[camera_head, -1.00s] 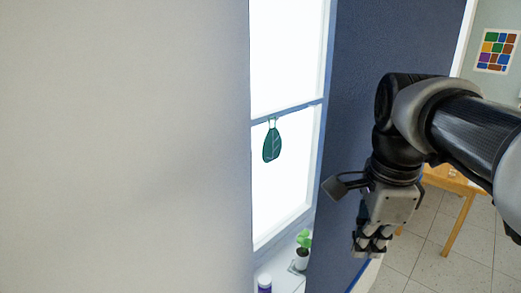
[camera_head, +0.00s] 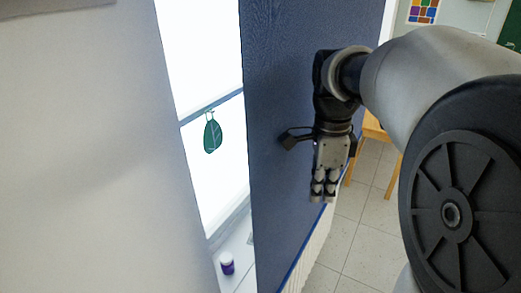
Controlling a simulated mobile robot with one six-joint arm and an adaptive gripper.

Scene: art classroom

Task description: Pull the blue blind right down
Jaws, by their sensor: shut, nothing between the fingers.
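The blue blind (camera_head: 285,120) hangs as a dark blue sheet in front of the window, seen at a steep angle. Its lower edge carries a brighter blue bar (camera_head: 303,252), which slants down to the left near the bottom of the view. My gripper (camera_head: 323,198) points down with its fingers shut and empty. It overlaps the blind in the picture, with its fingertips close to the bar. I cannot tell whether they touch it. Part of the bar is hidden behind the fingers.
A pale wall (camera_head: 95,150) fills the left. A purple jar with a white lid (camera_head: 227,264) stands on the sill.

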